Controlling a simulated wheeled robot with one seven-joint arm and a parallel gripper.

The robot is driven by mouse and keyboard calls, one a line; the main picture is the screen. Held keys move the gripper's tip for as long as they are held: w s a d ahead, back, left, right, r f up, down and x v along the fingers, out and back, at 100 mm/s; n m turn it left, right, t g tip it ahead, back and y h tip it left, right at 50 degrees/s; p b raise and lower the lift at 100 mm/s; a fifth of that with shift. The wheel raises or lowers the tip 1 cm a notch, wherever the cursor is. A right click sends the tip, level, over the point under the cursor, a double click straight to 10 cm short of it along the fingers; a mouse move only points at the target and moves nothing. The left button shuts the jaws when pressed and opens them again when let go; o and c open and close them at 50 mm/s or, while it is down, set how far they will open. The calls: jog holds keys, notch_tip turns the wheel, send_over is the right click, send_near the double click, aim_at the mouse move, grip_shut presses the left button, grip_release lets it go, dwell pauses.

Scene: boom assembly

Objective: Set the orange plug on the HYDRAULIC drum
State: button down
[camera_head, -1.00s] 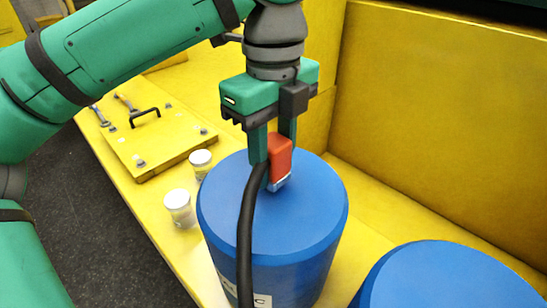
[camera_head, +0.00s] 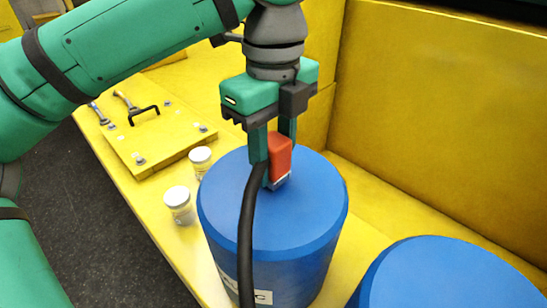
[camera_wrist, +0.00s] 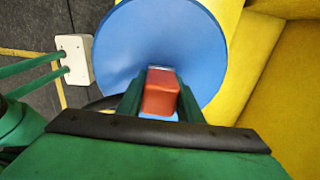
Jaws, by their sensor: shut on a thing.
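The orange plug (camera_head: 279,158) is held upright between the fingers of my gripper (camera_head: 274,150), with its pale metal end pointing down. A black cable (camera_head: 247,230) hangs from the plug over the drum's near side. The blue drum (camera_head: 315,215) stands directly under the plug; its label is mostly hidden by the cable, with only a final "C" readable. The plug's lower end is at or just above the drum's lid; I cannot tell whether it touches. In the wrist view the plug (camera_wrist: 160,93) sits between the fingers over the blue lid (camera_wrist: 165,35).
A second blue drum (camera_head: 450,275) stands at the lower right. Two small white-lidded jars (camera_head: 180,204) (camera_head: 200,159) stand left of the first drum. A yellow plate with a black handle (camera_head: 145,140) and tools lies farther left. A tall yellow wall (camera_head: 440,130) rises behind.

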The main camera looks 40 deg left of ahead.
jog(key=shift+f, duration=0.9)
dwell(0.8)
jog(key=c, duration=1.2)
grip_release()
jog(key=shift+o, duration=0.2)
jog(key=shift+a+r, duration=0.1)
jog(key=shift+r, duration=0.05)
notch_tip(320, 180, up, 11)
jog(key=shift+f, duration=0.2)
